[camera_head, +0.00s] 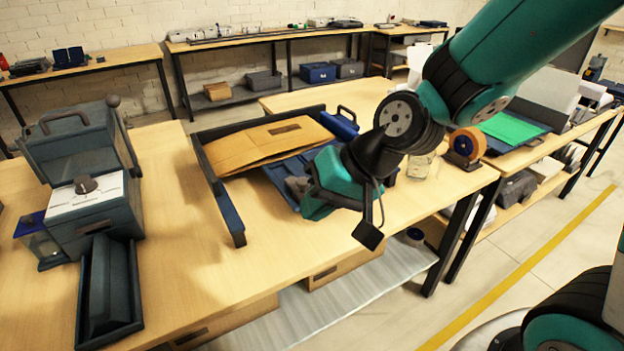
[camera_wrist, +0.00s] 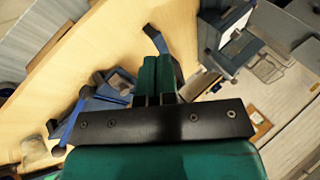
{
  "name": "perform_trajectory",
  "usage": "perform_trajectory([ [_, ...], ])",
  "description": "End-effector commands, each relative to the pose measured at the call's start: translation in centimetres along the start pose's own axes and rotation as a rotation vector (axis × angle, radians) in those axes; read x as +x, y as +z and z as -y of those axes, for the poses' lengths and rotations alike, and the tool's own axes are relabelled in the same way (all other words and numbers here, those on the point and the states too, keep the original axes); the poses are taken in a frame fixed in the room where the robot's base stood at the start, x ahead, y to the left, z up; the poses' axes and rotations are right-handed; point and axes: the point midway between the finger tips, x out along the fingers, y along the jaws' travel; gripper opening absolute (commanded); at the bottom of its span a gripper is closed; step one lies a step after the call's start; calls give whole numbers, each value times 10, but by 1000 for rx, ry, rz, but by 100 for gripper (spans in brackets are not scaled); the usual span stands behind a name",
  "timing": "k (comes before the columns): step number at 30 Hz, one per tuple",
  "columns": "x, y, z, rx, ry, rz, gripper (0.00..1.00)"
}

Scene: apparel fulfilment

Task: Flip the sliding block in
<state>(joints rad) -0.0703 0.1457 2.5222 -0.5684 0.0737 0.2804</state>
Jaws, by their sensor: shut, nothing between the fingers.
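A dark blue frame (camera_head: 217,185) lies on the wooden table, with its left bar reaching toward the front edge. Folded brown packaging (camera_head: 262,148) rests inside it, over blue parts (camera_head: 284,180). I cannot tell for certain which part is the sliding block. My gripper (camera_head: 318,208) is above the front right of the frame and hides part of it. Its teal fingers (camera_wrist: 157,76) are together and empty in the wrist view. There, blue parts (camera_wrist: 96,100) lie left of the fingers, and a dark bar end (camera_wrist: 155,38) shows beyond the fingertips.
A grey machine (camera_head: 90,215) with a raised handle and a dark tray (camera_head: 110,290) stand at the left. An orange tape roll (camera_head: 467,145) and a clear jar (camera_head: 420,165) stand at the right. Bare tabletop (camera_head: 185,225) lies between the machine and frame.

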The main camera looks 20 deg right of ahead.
Motion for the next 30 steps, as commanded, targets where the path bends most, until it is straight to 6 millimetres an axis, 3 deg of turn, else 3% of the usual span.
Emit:
perform_trajectory([
  [6,24,-63,-53,436,-71,-249,0],
  [10,32,-86,-92,658,-104,-398,0],
  [15,34,-99,-132,852,-129,-542,0],
  [21,34,-102,-151,934,-140,-612,0],
  [30,35,-103,-151,935,-141,-615,0],
])
